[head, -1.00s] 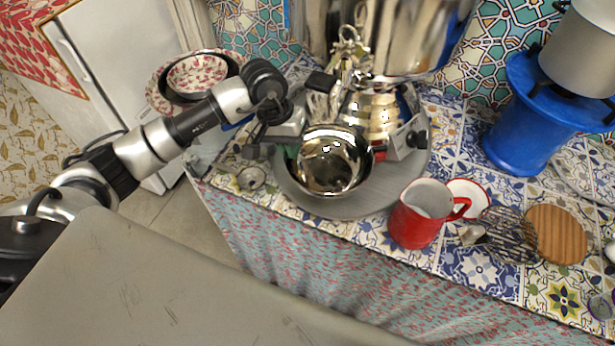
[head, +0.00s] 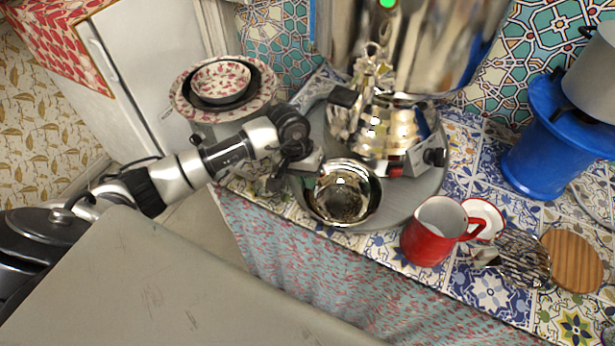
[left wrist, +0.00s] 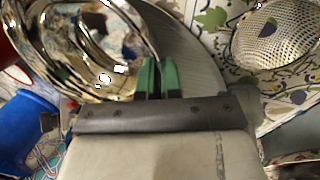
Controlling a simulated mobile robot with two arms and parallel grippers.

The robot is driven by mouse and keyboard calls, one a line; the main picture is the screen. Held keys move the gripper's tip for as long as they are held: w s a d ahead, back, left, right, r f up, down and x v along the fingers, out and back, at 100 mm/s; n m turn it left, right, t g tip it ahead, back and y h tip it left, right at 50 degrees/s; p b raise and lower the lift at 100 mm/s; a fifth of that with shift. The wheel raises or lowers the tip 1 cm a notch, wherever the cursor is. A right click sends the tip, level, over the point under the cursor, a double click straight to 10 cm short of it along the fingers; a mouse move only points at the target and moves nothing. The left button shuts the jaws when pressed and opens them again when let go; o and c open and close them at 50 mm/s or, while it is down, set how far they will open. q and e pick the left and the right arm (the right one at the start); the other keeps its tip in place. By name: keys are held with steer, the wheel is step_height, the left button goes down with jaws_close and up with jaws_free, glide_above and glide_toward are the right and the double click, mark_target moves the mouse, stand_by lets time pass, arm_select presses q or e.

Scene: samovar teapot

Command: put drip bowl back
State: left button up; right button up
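The shiny metal drip bowl (head: 345,205) is at the front left of the round grey tray (head: 405,212), below and in front of the samovar's tap (head: 372,68). It sits upright and low over the tray; I cannot tell whether it touches it. The samovar (head: 425,45) rises behind. My left gripper (head: 308,178) is at the bowl's left side. In the left wrist view its green fingers (left wrist: 158,78) are close together with the rim of the bowl (left wrist: 70,45) between them. My right gripper is out of view.
A red mug (head: 428,238) stands right of the tray, near the counter's front edge. A white saucer (head: 484,212), a wooden disc (head: 572,260) and a blue stand (head: 545,150) are farther right. Patterned bowls (head: 222,83) are stacked at left. A strainer (left wrist: 275,40) lies near the gripper.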

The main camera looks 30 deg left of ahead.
arm_select(q)
steer(key=o, duration=0.4)
steer(key=shift+r+p, duration=0.25)
steer(key=shift+p, duration=0.1)
steer(key=shift+a+r, duration=0.2)
steer(key=shift+r, duration=0.15)
steer(key=b+v, duration=0.1)
steer(key=v, duration=1)
steer(key=shift+r+b, duration=0.1)
steer(key=shift+b, duration=0.2)
